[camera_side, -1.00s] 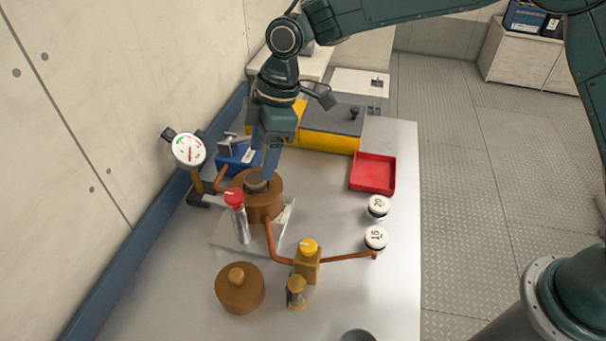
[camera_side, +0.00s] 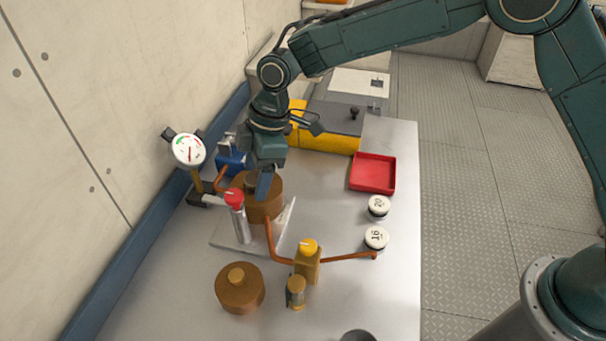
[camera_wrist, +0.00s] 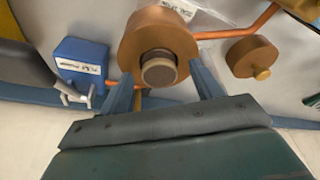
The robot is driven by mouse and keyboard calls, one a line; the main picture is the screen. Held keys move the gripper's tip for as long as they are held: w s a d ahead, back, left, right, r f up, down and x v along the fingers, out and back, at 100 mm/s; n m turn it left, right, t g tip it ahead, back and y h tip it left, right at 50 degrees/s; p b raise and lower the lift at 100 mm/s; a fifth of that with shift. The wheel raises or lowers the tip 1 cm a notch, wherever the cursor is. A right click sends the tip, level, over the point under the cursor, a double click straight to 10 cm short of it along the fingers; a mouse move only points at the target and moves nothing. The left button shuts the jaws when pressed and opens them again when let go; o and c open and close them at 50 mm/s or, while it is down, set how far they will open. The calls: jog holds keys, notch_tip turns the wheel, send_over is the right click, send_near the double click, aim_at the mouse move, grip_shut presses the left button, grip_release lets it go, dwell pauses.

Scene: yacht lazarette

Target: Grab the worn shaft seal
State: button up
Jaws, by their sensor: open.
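A round brown housing (camera_side: 268,208) stands on the bench, with a dark ring-rimmed round plug in its top, which seems to be the shaft seal (camera_wrist: 158,70). In the wrist view, the housing (camera_wrist: 135,35) surrounds this seal. My gripper (camera_wrist: 160,76) is open, with one blue finger on each side of the seal and nothing held. In the side view my gripper (camera_side: 262,186) is over the housing top and hides most of the seal. I cannot tell whether the fingers touch the seal or housing.
A red-capped post (camera_side: 236,205) stands close in front of the housing, and a gauge (camera_side: 188,150) to its left. A blue box (camera_wrist: 80,62) is beside it. A copper pipe runs to a yellow-knobbed valve (camera_side: 308,262). An empty red tray (camera_side: 373,174) lies right.

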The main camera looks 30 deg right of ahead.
aim_at(256, 177)
jog(key=shift+c, duration=0.3)
jog(key=c, duration=1)
jog(key=shift+r, duration=0.1)
notch_tip(256, 177, up, 18)
jog(key=shift+a+r, duration=0.1)
jog(key=shift+r, duration=0.75)
jog(key=shift+c, duration=0.3)
